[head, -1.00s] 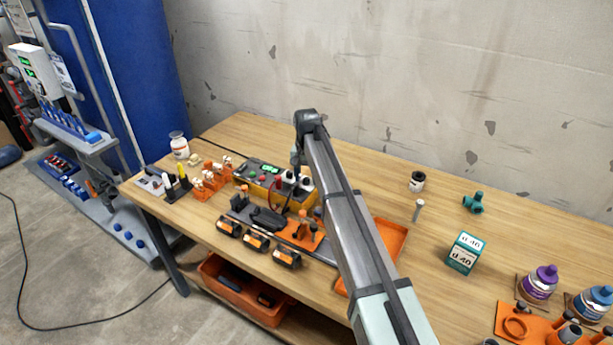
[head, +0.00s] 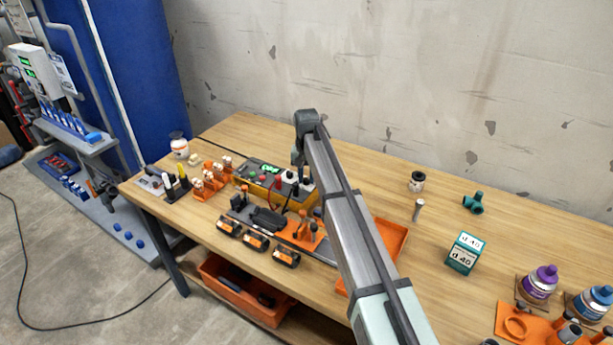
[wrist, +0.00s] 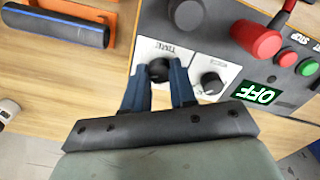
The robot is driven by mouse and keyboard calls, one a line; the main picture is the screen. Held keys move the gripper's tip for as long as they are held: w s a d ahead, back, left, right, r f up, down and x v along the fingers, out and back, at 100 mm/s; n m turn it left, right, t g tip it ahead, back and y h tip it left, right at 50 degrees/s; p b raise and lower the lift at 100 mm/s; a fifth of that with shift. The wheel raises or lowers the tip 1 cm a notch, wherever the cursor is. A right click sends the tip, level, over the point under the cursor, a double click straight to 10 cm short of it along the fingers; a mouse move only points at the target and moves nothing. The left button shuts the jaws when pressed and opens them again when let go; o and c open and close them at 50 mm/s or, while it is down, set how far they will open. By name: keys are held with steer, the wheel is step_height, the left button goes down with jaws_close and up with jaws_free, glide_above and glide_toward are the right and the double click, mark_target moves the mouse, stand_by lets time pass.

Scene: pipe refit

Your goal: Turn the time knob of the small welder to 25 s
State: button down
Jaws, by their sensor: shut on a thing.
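The small welder (head: 262,187) is a yellow box with a dark grey top on the wooden bench in the head view, partly hidden by my arm. In the wrist view its time knob (wrist: 159,69) is black, on a white plate marked TIME, upside down in this view. My gripper (wrist: 164,73) is shut on that knob, one blue finger on each side. A second black knob (wrist: 211,82) on its own white plate is to the right of my fingers. The knob's pointer and scale marks cannot be read. A green display (wrist: 262,95) reads OFF.
A teal d 40 box (head: 466,253) stands on the right of the bench.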

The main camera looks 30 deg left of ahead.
mark_target(307, 178)
steer(key=c, duration=0.9)
jaws_free()
step_height(307, 178, up, 14)
steer(key=shift+f, duration=0.1)
